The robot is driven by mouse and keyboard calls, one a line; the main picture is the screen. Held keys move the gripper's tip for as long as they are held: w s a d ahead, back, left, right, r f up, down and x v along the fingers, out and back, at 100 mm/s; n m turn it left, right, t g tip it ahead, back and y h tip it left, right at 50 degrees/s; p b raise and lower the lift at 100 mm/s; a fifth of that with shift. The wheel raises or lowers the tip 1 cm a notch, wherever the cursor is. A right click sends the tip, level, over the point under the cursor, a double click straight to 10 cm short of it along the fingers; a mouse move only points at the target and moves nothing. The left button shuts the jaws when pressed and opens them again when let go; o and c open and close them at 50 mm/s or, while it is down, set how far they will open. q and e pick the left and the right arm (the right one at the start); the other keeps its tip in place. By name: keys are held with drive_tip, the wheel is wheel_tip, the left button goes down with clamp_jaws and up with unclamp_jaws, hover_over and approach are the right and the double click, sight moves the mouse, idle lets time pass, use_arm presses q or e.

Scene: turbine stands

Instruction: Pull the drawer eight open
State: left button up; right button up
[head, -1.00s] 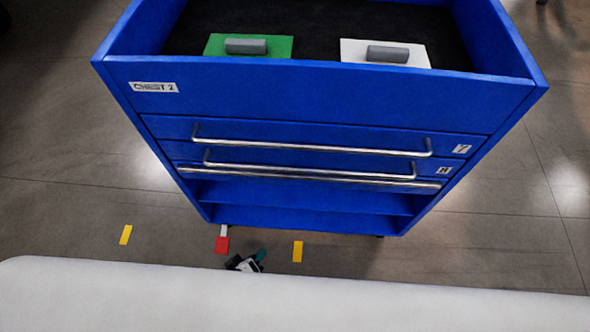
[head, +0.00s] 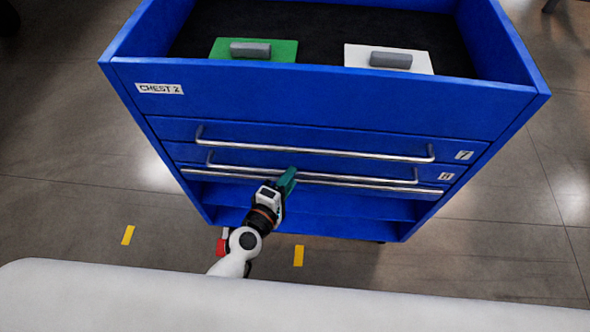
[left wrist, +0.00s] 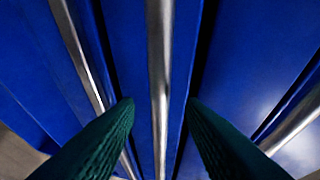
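Drawer eight (head: 431,176) is the lower blue drawer of the chest, marked with an 8 label (head: 446,176) at its right end. It looks shut. Its long silver bar handle (head: 350,177) runs across its front. My left gripper (head: 289,177) has dark green fingers and is at the middle of this handle, hiding a short part of it. In the left wrist view, the two fingers (left wrist: 160,105) are apart, with the middle silver bar (left wrist: 159,50) running between them; I see a gap on each side. My right gripper is not in view.
Drawer seven, with its own bar handle (head: 370,154), lies just above. A silver strip (head: 370,188) runs just below. The open top tray holds a green plate (head: 285,48) and a white plate (head: 424,62). Yellow floor marks (head: 298,256) lie on clear floor in front.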

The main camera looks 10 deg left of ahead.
use_arm(q)
drive_tip(key=shift+x, duration=1.7)
clamp_jaws()
